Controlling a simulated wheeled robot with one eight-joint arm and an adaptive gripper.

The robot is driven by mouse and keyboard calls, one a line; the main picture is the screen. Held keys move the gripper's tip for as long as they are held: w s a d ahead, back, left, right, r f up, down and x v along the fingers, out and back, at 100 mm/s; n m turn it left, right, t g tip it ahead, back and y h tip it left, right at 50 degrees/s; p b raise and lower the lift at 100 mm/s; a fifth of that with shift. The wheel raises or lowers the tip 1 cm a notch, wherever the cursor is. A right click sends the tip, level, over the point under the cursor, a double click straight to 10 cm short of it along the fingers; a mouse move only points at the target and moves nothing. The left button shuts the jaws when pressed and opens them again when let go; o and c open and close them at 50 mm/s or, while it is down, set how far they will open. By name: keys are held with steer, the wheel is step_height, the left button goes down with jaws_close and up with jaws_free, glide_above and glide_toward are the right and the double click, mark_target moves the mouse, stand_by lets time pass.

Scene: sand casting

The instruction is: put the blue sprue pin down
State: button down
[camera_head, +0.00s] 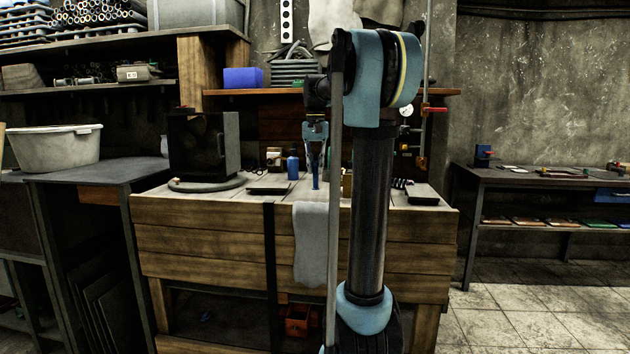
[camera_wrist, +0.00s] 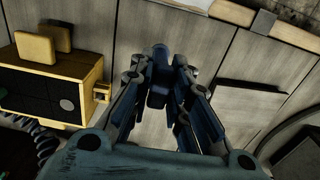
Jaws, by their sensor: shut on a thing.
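The blue sprue pin (camera_head: 316,180) is a small upright blue piece over the workbench top in the head view. My gripper (camera_head: 316,152) points down and is shut on its upper part. In the wrist view the pin (camera_wrist: 158,90) shows as a dark blue shape between the fingertips (camera_wrist: 166,88) of my gripper. The pin's lower end is at or just above the bench; I cannot tell whether it touches.
The wooden workbench (camera_head: 200,240) has a dark box (camera_head: 204,145) at left, a blue bottle (camera_head: 293,165) near the pin, and dark shallow trays (camera_head: 268,188) on top. A grey cloth (camera_head: 311,240) hangs over its front. In the wrist view a yellow-and-black box (camera_wrist: 50,90) lies left.

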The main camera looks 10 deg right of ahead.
mark_target(316, 188)
steer(key=shift+f, duration=1.95)
steer(key=shift+f, duration=0.1)
steer(key=c, duration=1.5)
jaws_free()
step_height(316, 188, up, 12)
steer(key=shift+r, duration=0.15)
steer(key=shift+s, duration=0.15)
